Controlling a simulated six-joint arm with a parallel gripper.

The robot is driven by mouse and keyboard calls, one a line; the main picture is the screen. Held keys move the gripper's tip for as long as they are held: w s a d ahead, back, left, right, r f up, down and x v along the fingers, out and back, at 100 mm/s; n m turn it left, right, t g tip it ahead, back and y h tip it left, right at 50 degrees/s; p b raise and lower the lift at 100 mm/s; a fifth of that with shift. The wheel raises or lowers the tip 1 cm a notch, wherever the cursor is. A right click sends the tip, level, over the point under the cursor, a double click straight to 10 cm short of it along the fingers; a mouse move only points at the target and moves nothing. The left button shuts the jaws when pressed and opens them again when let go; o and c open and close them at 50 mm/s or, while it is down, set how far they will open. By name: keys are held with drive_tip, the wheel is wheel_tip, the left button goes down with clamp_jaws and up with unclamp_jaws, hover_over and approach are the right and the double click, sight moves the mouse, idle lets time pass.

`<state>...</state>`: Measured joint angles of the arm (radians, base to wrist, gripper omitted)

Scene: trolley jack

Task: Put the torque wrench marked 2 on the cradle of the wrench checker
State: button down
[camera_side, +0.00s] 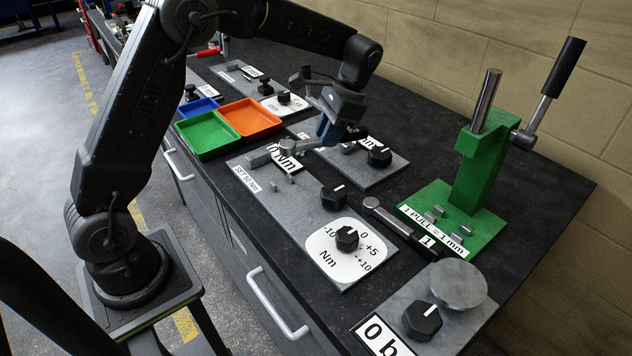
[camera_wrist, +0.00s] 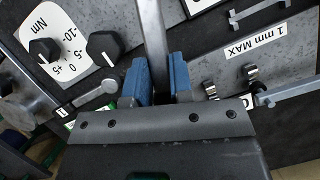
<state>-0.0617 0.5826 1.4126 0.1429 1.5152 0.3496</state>
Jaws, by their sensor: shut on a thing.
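My gripper (camera_side: 330,130) has its blue fingertips shut on a grey bar-like tool (camera_wrist: 153,45), apparently a torque wrench. In the side view its shaft and round head (camera_side: 288,146) stretch left from the fingers, across the upper end of the wrench checker (camera_side: 300,213). No number shows on it. I cannot tell if it touches the checker. The checker is a grey plate with a "SET 50 Nm" label, knobs and a white Nm dial (camera_side: 347,249). Its small cradle posts (camera_side: 277,181) stand near and below the tool. The wrist view also shows the dial (camera_wrist: 57,25).
Another wrench marked 1 (camera_side: 400,222) lies between the checker and the green jack (camera_side: 478,165) with its upright levers. Green (camera_side: 208,137) and orange (camera_side: 250,118) trays sit left of the tool. A grey fixture (camera_side: 375,162) with a knob stands behind. Bare black bench lies at right.

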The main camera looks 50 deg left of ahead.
drive_tip(key=s+a+r+m+t+y, duration=0.1)
drive_tip(key=s+a+m+t, duration=0.1)
drive_tip(key=s+a+m, duration=0.2)
drive_tip(key=s+a+r+m+t+y, duration=0.1)
drive_tip(key=s+a+m+t+y, duration=0.1)
drive_tip(key=a+m, duration=0.8)
drive_tip(key=shift+s+a, duration=0.85)
drive_tip(key=shift+a, duration=2.55)
drive_tip(key=w+d+f, duration=0.2)
drive_tip(key=w, duration=0.1)
drive_tip(key=w+d+f, duration=0.2)
drive_tip(key=d, duration=0.1)
drive_tip(key=w+d+f, duration=0.3)
drive_tip(key=shift+w, duration=0.35)
drive_tip(key=shift+f, duration=1.75)
drive_tip(key=shift+f, duration=0.15)
drive_tip(key=c, duration=1)
unclamp_jaws()
drive_tip(key=shift+f, duration=0.1)
